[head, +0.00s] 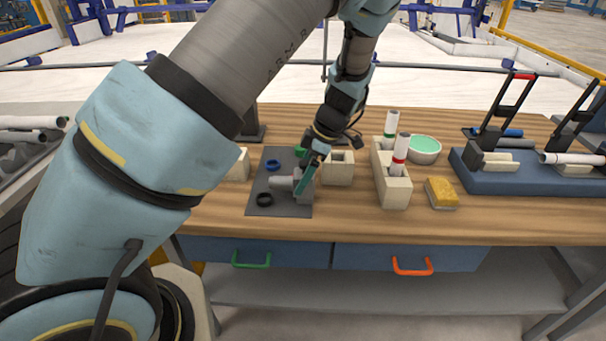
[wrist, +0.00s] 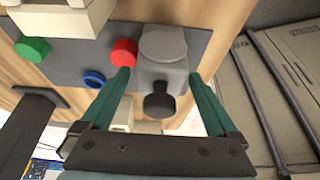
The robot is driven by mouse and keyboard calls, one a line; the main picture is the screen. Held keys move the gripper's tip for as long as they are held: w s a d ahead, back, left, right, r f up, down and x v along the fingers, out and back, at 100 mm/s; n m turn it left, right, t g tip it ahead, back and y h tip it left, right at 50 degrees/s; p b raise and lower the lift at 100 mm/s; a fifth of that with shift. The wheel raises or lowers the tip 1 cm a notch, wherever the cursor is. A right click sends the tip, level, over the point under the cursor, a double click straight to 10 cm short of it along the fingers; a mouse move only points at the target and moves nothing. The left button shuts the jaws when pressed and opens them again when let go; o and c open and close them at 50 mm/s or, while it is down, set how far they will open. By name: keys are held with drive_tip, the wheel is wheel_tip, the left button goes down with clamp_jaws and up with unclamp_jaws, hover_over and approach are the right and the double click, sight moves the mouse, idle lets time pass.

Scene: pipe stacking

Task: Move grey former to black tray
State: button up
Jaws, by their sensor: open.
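The grey former (head: 282,182) is a blocky piece with a round stub, at the right part of a flat dark grey panel (head: 258,207) on the bench. This panel is the only clear tray-like dark surface I see. My gripper (head: 304,182) points down at the former. In the wrist view the former (wrist: 163,70) sits between the open teal fingers of my gripper (wrist: 163,90), with a gap on the right; contact on the left is unclear. A black knob (wrist: 158,102) shows at its near side; I cannot tell whether it is attached.
A cream block (head: 338,169) stands close right. Beyond are a cream holder (head: 394,190) with upright tubes and a yellow sponge (head: 441,193).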

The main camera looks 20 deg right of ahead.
drive_tip(key=b+v, duration=0.3)
drive_tip(key=v, duration=0.7)
drive_tip(key=shift+r, duration=0.4)
